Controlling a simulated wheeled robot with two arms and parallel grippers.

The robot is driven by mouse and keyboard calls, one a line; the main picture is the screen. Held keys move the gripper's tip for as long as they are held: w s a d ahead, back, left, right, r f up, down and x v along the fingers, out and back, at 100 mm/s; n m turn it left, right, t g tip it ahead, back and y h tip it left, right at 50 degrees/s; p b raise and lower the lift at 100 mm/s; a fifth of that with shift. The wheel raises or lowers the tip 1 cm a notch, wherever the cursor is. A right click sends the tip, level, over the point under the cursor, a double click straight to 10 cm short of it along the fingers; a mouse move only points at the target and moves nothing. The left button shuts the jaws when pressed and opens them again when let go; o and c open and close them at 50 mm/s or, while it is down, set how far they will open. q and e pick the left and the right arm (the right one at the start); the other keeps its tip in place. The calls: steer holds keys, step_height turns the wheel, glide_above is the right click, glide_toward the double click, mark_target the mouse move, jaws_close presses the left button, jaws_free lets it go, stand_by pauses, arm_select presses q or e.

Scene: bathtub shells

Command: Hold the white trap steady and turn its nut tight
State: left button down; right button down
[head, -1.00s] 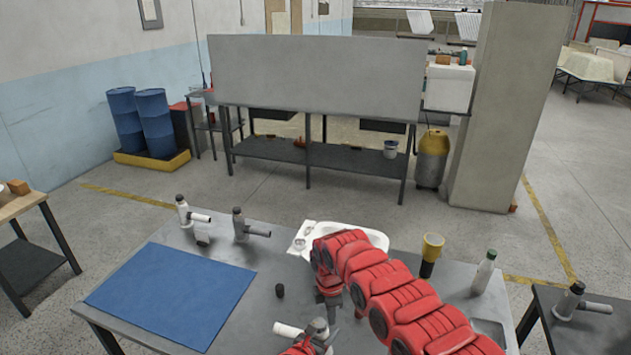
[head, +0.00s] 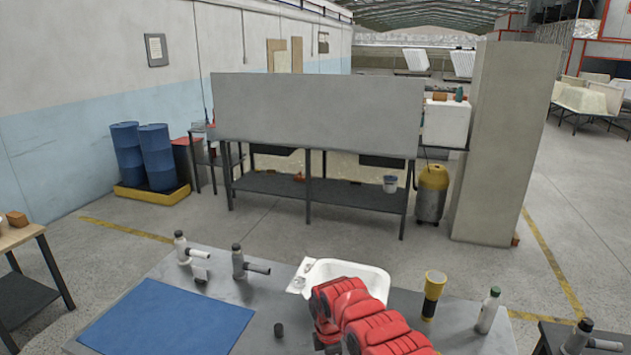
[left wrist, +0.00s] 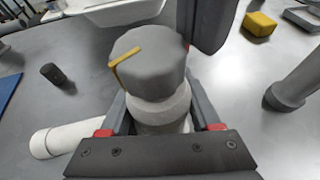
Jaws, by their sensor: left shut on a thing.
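In the left wrist view the white trap (left wrist: 160,110) stands upright on the metal table, its white side pipe (left wrist: 55,137) pointing lower left. A grey nut (left wrist: 150,60) with a yellow mark sits on its top. My left gripper (left wrist: 160,126) is shut on the trap's body just below the nut. A dark finger of my right gripper (left wrist: 207,25) is close by the nut's upper right side; I cannot tell whether it touches. In the head view my red right arm reaches in at the bottom, its gripper mostly cut off. The trap and left gripper are outside the head view.
A white basin (head: 345,273) lies behind my right arm. A small dark cylinder (head: 279,329) and blue mat (head: 165,318) are to the left. A yellow-topped torch (head: 434,290) and a bottle (head: 488,310) stand right.

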arm_select(q)
steer(key=shift+d, duration=0.1)
arm_select(e)
steer(key=shift+a, duration=0.5)
arm_select(q)
steer(key=shift+d+r, duration=0.1)
steer(key=shift+d, duration=0.1)
arm_select(e)
steer(key=shift+a, duration=0.2)
arm_select(q)
steer(key=shift+s, duration=0.1)
arm_select(e)
steer(key=shift+d, duration=0.4)
steer(key=shift+r, duration=0.25)
arm_select(q)
steer(key=shift+a, duration=0.25)
arm_select(e)
step_height(320, 180, up, 6)
steer(key=shift+d+f, duration=0.1)
steer(key=shift+f, duration=0.15)
